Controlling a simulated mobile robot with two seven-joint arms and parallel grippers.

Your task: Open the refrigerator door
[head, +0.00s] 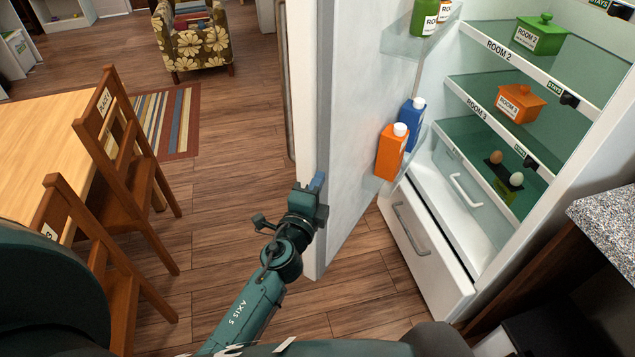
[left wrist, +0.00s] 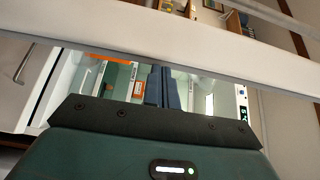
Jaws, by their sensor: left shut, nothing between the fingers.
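The refrigerator (head: 505,125) stands at the right in the head view. Its white door (head: 358,100) is swung wide open, with the inner face and door shelves showing. My left gripper (head: 317,182) is shut and empty at the lower free edge of the door. It overlaps the door in the head view; I cannot tell whether it touches. In the left wrist view, the shut fingers (left wrist: 161,88) show below a white band across the picture, probably the door edge. The door's handle (head: 288,80) side is mostly turned away. My right gripper is not in view.
Orange (head: 391,152) and blue (head: 412,120) bottles stand on a door shelf. The fridge shelves hold green (head: 540,36) and orange (head: 520,104) pots and eggs. Wooden chairs (head: 128,165) and a table (head: 40,125) are left. A speckled counter (head: 610,225) is right. Floor between is clear.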

